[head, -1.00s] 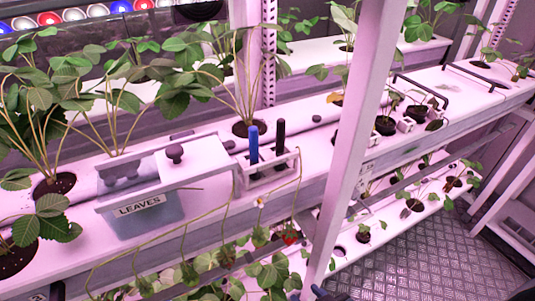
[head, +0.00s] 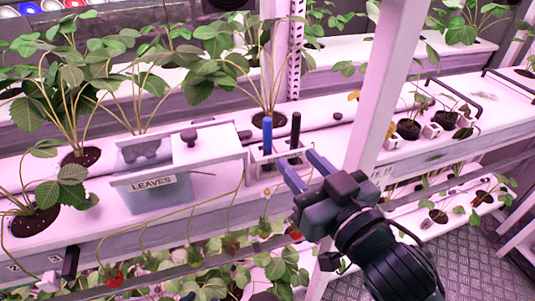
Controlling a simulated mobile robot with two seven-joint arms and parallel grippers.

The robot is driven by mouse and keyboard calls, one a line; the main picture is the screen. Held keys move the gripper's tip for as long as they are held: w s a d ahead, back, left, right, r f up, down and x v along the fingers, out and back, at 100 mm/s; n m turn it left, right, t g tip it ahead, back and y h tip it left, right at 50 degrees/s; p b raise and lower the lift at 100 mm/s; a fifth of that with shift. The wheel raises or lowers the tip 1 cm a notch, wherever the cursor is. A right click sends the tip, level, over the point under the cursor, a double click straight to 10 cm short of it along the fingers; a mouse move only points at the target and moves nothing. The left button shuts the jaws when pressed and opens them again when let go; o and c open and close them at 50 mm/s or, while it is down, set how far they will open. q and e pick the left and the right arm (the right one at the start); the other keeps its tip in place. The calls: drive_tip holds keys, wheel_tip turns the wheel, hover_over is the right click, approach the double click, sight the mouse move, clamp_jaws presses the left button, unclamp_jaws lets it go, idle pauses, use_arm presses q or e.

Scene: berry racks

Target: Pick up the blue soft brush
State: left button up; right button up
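The blue soft brush (head: 267,134) stands upright in a white holder (head: 262,170) on the middle shelf, handle up. A black-handled tool (head: 295,130) stands beside it on the right in the same holder. My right gripper (head: 297,159) is open and empty, its two blue-grey fingers pointing up and left at the holder. Its fingertips are just right of and below the blue handle in the picture, apart from it. The fingers partly cover the holder's right side. The brush's lower end is hidden in the holder. My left gripper is not in view.
A bin labelled LEAVES (head: 160,196) with a knobbed white lid (head: 207,150) stands left of the holder. A white post (head: 378,95) rises to the right. Strawberry plants grow behind and on both sides, with stems and a berry (head: 295,233) hanging in front of the shelf.

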sight(270, 130)
drive_tip(key=x, duration=0.5)
drive_tip(key=shift+w+a, duration=0.2)
drive_tip(key=shift+w, duration=0.15)
drive_tip(key=shift+w+a, duration=0.1)
drive_tip(key=shift+w, duration=0.1)
drive_tip(key=p+x, duration=0.1)
drive_tip(key=x, duration=0.3)
drive_tip(key=shift+w+a, duration=0.35)
drive_tip(key=shift+w, duration=0.15)
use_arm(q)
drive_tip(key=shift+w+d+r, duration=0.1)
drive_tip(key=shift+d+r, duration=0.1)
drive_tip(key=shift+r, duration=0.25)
use_arm(e)
clamp_jaws()
